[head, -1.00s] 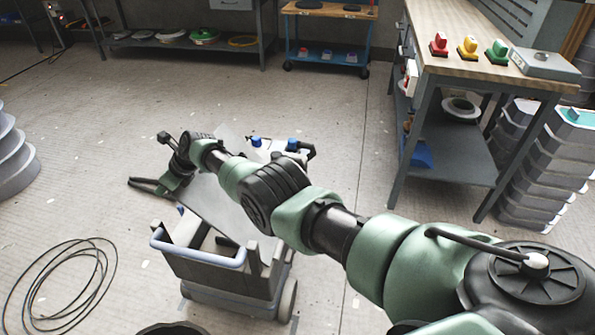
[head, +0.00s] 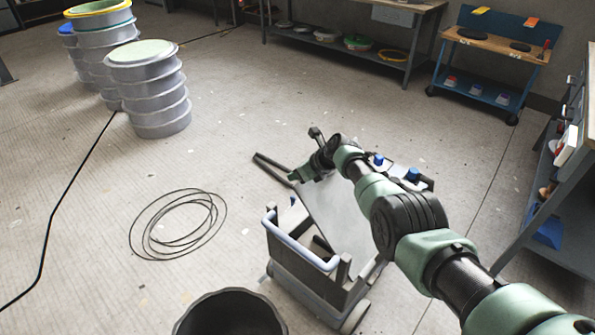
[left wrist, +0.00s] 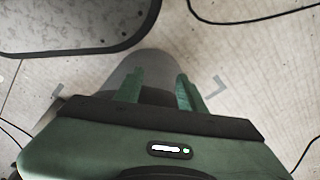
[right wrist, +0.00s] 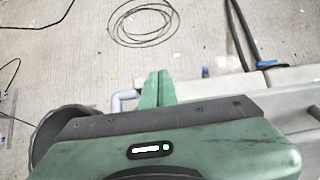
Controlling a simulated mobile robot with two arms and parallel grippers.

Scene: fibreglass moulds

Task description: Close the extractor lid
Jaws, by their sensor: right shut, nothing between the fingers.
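The extractor (head: 300,285) is a grey wheeled cart with a blue-grey handle (head: 300,240) in the head view. Its top is open at the handle end, showing a dark inside. A flat pale grey panel that looks like the lid (head: 338,215) stands tilted up from the body, partly behind my right arm. My right gripper (head: 300,175) is near the panel's upper left edge; I cannot tell if they touch. In the right wrist view its fingers (right wrist: 157,90) are together and empty, with the handle (right wrist: 125,97) just beyond. My left gripper (left wrist: 160,90) is open, above the floor.
A black bucket (head: 230,315) stands in front of the cart. A coiled cable (head: 180,222) lies on the floor to the left. Stacked grey round moulds (head: 150,90) stand back left. A workbench (head: 570,190) is at the right.

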